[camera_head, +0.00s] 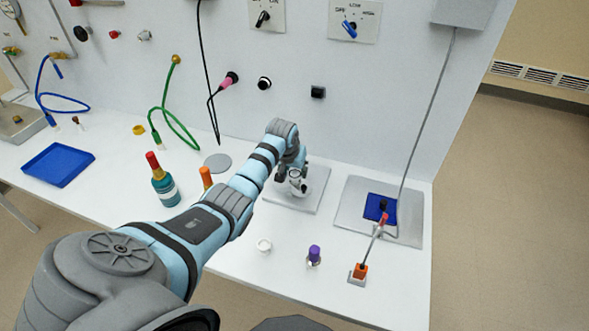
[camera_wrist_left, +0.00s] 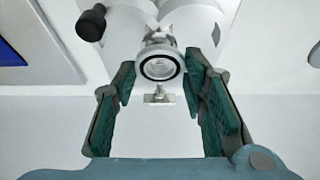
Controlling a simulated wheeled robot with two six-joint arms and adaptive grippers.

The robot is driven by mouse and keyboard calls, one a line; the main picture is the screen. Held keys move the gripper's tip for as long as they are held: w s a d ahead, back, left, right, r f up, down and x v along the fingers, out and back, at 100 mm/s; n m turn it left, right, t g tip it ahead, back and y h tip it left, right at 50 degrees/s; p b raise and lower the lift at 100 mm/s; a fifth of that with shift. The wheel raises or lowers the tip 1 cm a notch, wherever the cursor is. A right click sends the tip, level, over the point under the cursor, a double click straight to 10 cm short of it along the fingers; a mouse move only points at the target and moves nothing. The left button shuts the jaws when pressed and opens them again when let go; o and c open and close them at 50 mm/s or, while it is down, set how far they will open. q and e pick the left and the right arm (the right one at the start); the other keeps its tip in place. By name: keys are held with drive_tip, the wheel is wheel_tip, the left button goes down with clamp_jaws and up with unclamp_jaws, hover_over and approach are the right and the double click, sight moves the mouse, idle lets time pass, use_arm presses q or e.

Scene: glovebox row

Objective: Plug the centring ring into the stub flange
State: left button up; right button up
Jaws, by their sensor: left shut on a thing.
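My left gripper (camera_wrist_left: 160,78) has its two teal finger pads on either side of a pale ring with a dark inner band, which I take for the centring ring (camera_wrist_left: 160,78). It is shut on this ring, whose round face points towards the wrist camera. A white, rounded metal body with a black knob (camera_wrist_left: 91,24) is right behind it. The stub flange is not clearly distinguishable there, and I cannot tell whether the ring touches it. In the head view my left arm reaches over the grey plate (camera_head: 312,200), and its gripper partly hides the small apparatus (camera_head: 297,186). My right gripper is not in view.
A bottle (camera_head: 164,186) is left of my arm. A grey plate with a blue pad (camera_head: 374,208) and a cable lies to the right.

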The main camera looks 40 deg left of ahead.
sight(295, 175)
use_arm(q)
drive_tip(key=shift+w, duration=0.1)
idle(0.8)
drive_tip(key=shift+p, duration=0.45)
drive_tip(key=shift+f+b, duration=0.95)
drive_tip(key=shift+f, duration=0.3)
drive_tip(key=o, duration=1)
